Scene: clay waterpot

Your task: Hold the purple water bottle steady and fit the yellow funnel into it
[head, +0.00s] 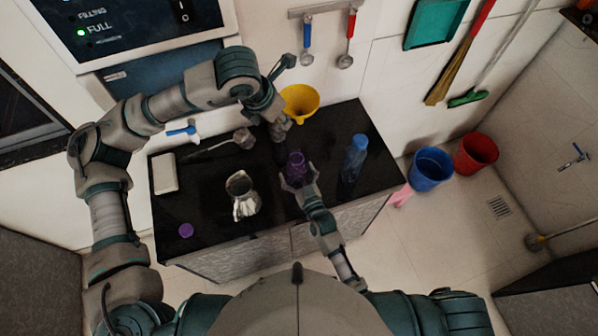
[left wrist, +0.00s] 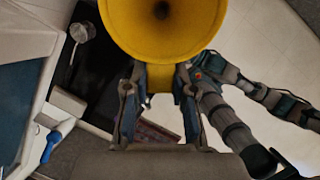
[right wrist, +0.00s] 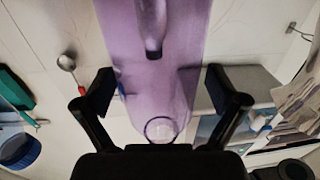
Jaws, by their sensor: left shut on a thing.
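My left gripper (head: 284,126) is shut on the yellow funnel (head: 300,101), whose wide mouth faces up. The funnel also fills the top of the left wrist view (left wrist: 163,30), between the fingers. It is above and behind the purple water bottle (head: 296,160), apart from it. The bottle stands upright on the black counter (head: 325,130). My right gripper (head: 298,182) is at the near side of the bottle. In the right wrist view the translucent bottle (right wrist: 165,90) lies between my fingers; whether they press on it I cannot tell.
A blue bottle (head: 354,158) stands right of the purple one, and a metal jug (head: 242,192) stands to the left. A purple cap (head: 186,230) lies at the counter's left front. Blue (head: 430,170) and red (head: 474,155) buckets stand on the floor right of the counter.

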